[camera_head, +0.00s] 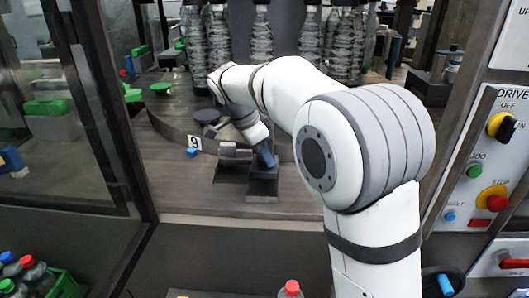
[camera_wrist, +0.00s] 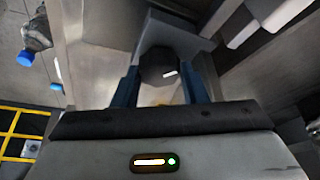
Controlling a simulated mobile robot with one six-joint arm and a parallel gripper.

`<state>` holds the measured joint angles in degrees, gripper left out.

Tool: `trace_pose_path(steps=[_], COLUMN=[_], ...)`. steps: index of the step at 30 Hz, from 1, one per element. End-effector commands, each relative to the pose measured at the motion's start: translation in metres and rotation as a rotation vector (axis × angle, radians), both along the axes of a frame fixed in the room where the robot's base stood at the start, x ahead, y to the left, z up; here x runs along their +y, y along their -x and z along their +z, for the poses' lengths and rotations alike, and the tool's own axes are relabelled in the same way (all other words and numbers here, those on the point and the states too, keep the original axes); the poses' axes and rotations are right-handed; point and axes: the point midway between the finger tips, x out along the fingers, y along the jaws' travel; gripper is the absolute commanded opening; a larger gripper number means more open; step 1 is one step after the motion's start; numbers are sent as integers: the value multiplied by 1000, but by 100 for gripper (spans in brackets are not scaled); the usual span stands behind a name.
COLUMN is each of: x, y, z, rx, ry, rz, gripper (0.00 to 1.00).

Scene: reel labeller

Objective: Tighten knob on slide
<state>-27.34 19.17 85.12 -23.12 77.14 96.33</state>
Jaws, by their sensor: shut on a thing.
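The knob (camera_wrist: 158,66) is dark and round with a small white mark on its face. It sits between the two blue fingers of my gripper (camera_wrist: 162,88) in the wrist view, and the fingers are shut on it. The slide (camera_wrist: 180,32) shows as a grey block behind the knob. In the head view my gripper (camera_head: 264,157) reaches down onto the slide (camera_head: 262,188), a dark grey fixture on the machine deck. The knob is hidden there behind my gripper.
Stacked clear bottles (camera_head: 262,40) stand behind. A control panel (camera_head: 485,160) is at right. A blue-capped bottle (camera_wrist: 30,45) shows at upper left.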

Motion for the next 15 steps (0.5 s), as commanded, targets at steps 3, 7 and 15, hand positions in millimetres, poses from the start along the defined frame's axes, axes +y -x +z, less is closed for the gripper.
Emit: trace_pose_path(steps=[3,7,15], x=[1,0,4], y=[0,0,1], z=[1,1,9], rx=[-2,-1,-2], ry=[-2,-2,-1], rz=[1,1,1], gripper=[45,48,48])
